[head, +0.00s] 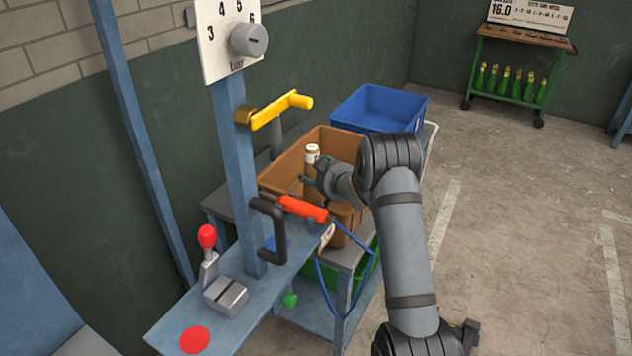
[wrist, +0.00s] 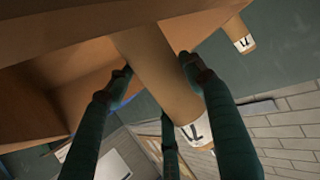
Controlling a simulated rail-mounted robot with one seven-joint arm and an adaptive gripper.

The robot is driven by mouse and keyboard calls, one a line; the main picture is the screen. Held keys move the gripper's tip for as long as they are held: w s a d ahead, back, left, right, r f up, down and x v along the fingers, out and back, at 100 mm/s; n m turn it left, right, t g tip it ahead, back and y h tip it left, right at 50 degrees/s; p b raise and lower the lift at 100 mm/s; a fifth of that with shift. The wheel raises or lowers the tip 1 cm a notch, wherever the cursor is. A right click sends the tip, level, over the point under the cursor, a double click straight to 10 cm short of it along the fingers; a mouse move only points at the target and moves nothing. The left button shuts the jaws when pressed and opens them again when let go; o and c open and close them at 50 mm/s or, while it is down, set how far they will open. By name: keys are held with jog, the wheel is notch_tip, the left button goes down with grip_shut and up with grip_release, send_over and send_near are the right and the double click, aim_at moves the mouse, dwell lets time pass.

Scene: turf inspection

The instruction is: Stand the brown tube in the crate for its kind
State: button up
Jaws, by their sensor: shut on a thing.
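A brown tube with a white-labelled end (head: 311,156) stands nearly upright at the brown crate (head: 342,142) in the head view. My gripper (head: 314,180) is at the tube, inside the outline of the crate's opening. In the wrist view my teal fingers (wrist: 158,70) are shut on the brown tube (wrist: 165,75), one on each side. Its far part lies against the brown crate (wrist: 75,18). The tube's lower end is hidden, and I cannot tell whether it touches the crate floor.
Another labelled brown tube (wrist: 240,38) shows past the crate edge in the wrist view. A blue crate (head: 385,108) stands behind, a green crate (head: 325,290) below. A post with a yellow handle (head: 275,110) and a red-gripped handle (head: 303,208) stands in front.

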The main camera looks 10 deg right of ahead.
jog(key=shift+f, duration=1.25)
jog(key=shift+f, duration=0.2)
jog(key=o, duration=1.3)
jog(key=shift+r, duration=0.1)
jog(key=shift+r, duration=0.15)
jog(key=b+v, duration=0.1)
jog(key=v, duration=1.1)
jog(key=shift+b, duration=0.35)
